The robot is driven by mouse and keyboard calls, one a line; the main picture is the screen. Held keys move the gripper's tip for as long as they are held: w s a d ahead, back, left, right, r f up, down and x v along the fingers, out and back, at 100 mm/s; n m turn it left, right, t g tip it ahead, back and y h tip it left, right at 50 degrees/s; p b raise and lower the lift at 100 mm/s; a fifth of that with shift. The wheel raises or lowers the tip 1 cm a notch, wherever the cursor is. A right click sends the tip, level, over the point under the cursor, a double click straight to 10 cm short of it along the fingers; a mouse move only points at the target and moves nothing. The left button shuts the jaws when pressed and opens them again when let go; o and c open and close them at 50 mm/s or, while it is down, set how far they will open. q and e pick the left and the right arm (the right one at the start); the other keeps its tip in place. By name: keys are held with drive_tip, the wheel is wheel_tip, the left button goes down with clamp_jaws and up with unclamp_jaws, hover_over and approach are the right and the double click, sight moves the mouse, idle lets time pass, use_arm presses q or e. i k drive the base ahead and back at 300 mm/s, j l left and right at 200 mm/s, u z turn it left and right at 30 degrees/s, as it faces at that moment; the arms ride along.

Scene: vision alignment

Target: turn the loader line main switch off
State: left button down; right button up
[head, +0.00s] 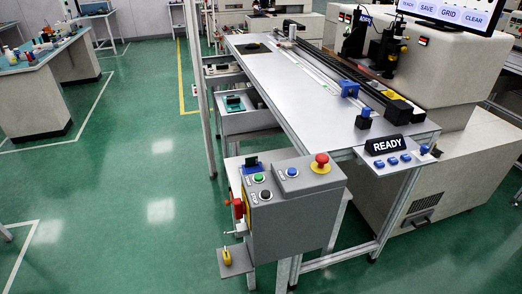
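A grey control box (297,215) is fixed at the near end of the loader line table (300,95). A red rotary switch (239,207) sits on the box's left side face; it looks like the main switch, but I cannot read its position. Below it a small metallic part (238,229) sticks out from the same face. The box's sloped top carries a green button (259,178), a black button (265,195), a blue button (292,172) and a red mushroom button (321,160) on a yellow base. Neither of my grippers shows in the head view.
A small yellow object (227,257) rests on a little shelf (237,265) below the switch. A READY sign (387,145) stands on a side panel with blue buttons. The green floor (130,215) left of the box is open. A workbench (35,85) stands at far left.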

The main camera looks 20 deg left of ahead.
sight(239, 207)
drive_tip(key=j+u, duration=0.25)
drive_tip(key=u, duration=0.3)
drive_tip(key=z, duration=0.35)
drive_tip(key=i+j+z, duration=0.15)
drive_tip(key=j+z, duration=0.15)
drive_tip(key=z, duration=0.15)
drive_tip(key=j+z, duration=0.3)
drive_tip(key=z, duration=0.2)
drive_tip(key=i+j+z, duration=0.1)
drive_tip(key=j+z, duration=0.65)
drive_tip(key=z, duration=0.15)
